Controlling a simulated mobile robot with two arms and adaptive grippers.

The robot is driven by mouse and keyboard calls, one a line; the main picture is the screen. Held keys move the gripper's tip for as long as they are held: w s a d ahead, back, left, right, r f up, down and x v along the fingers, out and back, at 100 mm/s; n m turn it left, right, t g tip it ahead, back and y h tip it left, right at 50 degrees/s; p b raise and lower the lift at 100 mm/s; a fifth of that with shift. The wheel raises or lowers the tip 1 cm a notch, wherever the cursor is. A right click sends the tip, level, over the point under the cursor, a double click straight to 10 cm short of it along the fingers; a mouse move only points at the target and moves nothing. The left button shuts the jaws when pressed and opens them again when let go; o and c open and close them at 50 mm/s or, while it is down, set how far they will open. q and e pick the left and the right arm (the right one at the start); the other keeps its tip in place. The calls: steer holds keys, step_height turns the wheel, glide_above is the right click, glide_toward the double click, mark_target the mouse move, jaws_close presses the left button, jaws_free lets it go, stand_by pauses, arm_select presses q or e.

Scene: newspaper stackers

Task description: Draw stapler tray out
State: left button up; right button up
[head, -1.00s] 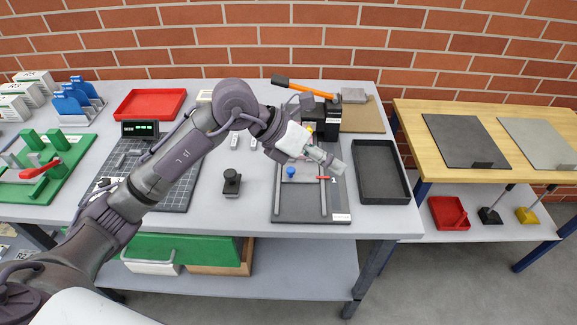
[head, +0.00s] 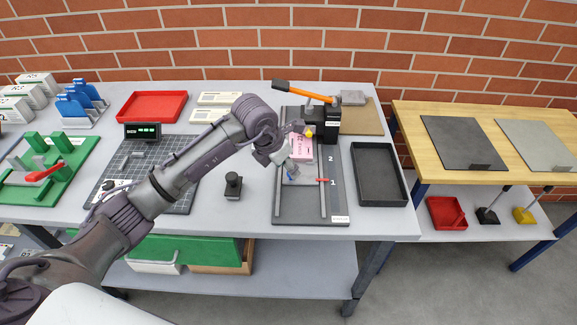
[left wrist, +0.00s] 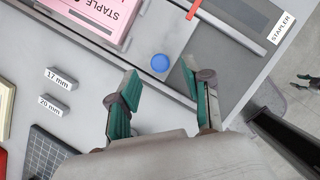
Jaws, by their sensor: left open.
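The stapler (head: 326,118), with an orange lever, stands at the back of a dark base with rails and the numbers 1 and 2. Its grey tray (head: 305,179) lies between the rails and carries a pink stack (head: 301,147), lettered "STAPLE" in the left wrist view (left wrist: 95,14). A round blue knob (left wrist: 160,63) is at the tray's front. My left gripper (head: 291,172) is open over the knob, its green-padded fingers (left wrist: 159,72) on either side of it in the left wrist view. I cannot tell whether they touch it.
A red pointer (head: 322,181) is by the right rail. An empty black tray (head: 379,176) stands right of the base. A black-knobbed stamp (head: 233,186) stands left of it. Open table lies between the stamp and the base.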

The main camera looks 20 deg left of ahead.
arm_select(q)
steer(key=shift+x, duration=1.3)
jaws_close()
